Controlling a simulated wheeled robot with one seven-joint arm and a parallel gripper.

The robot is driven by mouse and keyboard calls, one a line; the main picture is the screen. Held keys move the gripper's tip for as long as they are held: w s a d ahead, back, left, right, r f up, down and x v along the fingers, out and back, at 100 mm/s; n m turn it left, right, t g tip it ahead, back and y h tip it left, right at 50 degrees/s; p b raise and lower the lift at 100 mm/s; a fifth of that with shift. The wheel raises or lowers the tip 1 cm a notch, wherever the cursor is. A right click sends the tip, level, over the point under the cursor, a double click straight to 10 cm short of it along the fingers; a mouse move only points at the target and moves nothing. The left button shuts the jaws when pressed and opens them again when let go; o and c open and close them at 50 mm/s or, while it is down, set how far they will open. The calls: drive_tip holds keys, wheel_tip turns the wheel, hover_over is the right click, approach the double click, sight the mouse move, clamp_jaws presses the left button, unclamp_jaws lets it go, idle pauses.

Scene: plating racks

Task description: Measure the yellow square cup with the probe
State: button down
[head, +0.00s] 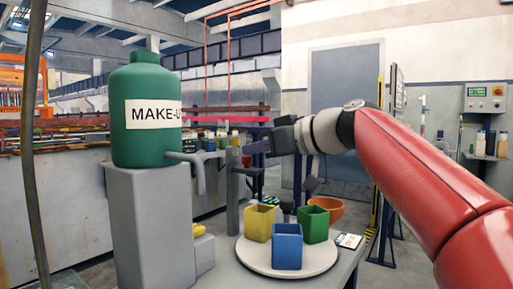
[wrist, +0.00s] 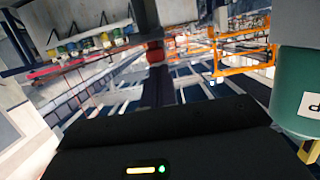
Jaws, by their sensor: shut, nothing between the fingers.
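The yellow square cup (head: 258,228) stands upright and open-topped at the back left of a round pale plate (head: 251,262). A blue square cup (head: 287,250) is in front of it and a green one (head: 314,228) to its right. My gripper (head: 256,147) is raised above the cups and points left, with its fingers shut and empty. In the wrist view its closed fingers (wrist: 156,75) show as a dark bar. I cannot clearly pick out the probe. A grey upright stand (head: 232,190) with side brackets is behind the plate, below my gripper.
A green "MAKE-U…" tank (head: 146,140) with a bent spout stands on a grey pedestal (head: 150,225) at left. An orange bowl (head: 328,207) sits behind the green cup. A small card or device (head: 348,241) lies right of the plate. The air above the cups is clear.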

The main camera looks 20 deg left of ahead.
drive_tip(key=shift+f+b, duration=3.15)
drive_tip(key=shift+f, duration=0.05)
drive_tip(key=r+p, duration=0.1)
drive_tip(key=r, duration=0.1)
drive_tip(key=r+p, duration=0.2)
drive_tip(key=r, duration=0.1)
drive_tip(key=shift+s+d+r+p, duration=0.1)
drive_tip(key=shift+d+p, duration=0.1)
drive_tip(key=shift+p, duration=0.1)
drive_tip(key=b+v, duration=0.1)
drive_tip(key=v, duration=0.8)
drive_tip(key=shift+d+f+b, duration=0.25)
drive_tip(key=shift+d+b, duration=0.05)
drive_tip(key=shift+b, duration=0.1)
drive_tip(key=shift+s, duration=0.1)
